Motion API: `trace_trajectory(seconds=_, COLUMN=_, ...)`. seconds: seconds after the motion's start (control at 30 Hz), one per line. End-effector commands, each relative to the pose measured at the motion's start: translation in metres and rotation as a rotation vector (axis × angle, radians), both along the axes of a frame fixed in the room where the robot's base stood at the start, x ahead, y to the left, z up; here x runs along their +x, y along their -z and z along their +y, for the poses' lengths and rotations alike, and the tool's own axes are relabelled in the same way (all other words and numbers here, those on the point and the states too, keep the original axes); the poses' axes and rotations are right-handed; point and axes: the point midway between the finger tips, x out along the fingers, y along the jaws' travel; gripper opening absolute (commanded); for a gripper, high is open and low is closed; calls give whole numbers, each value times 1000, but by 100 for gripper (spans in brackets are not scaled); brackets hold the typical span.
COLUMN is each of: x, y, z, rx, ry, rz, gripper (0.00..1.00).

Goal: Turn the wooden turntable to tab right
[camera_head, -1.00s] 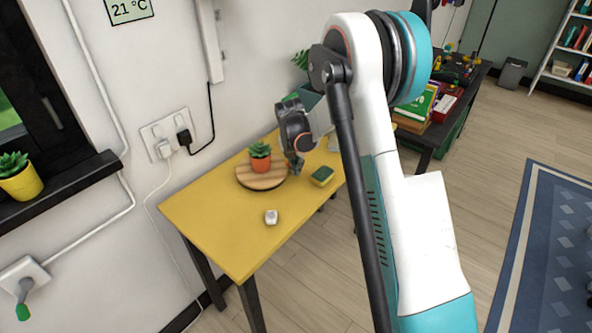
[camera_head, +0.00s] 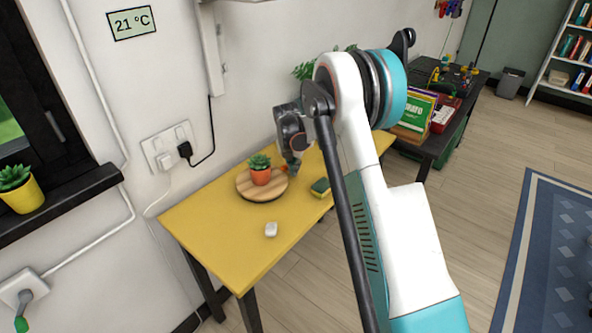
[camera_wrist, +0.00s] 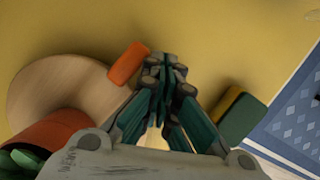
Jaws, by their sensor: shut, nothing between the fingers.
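The round wooden turntable (camera_head: 250,193) lies on the yellow table, with a cactus-like plant in an orange pot (camera_head: 261,176) on it. In the wrist view the turntable (camera_wrist: 50,88) is at the left, the pot (camera_wrist: 50,133) is at the lower left, and an orange tab (camera_wrist: 127,64) sticks out at the turntable's rim. My gripper (camera_head: 293,171) is low over the table at the turntable's right side. In the wrist view its shut, empty fingers (camera_wrist: 165,68) are just right of the tab. I cannot tell whether they touch it.
A green and yellow sponge (camera_head: 320,187) lies right of the turntable; it also shows in the wrist view (camera_wrist: 240,115). A small white object (camera_head: 271,229) lies nearer the front of the yellow table (camera_head: 215,235). The wall is close behind. The front of the table is mostly clear.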

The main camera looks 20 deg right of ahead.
Motion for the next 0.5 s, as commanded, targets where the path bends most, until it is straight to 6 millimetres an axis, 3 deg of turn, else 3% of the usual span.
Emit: trace_trajectory(seconds=0.5, x=17, y=0, z=1, rx=0, ry=0, rz=0, gripper=0)
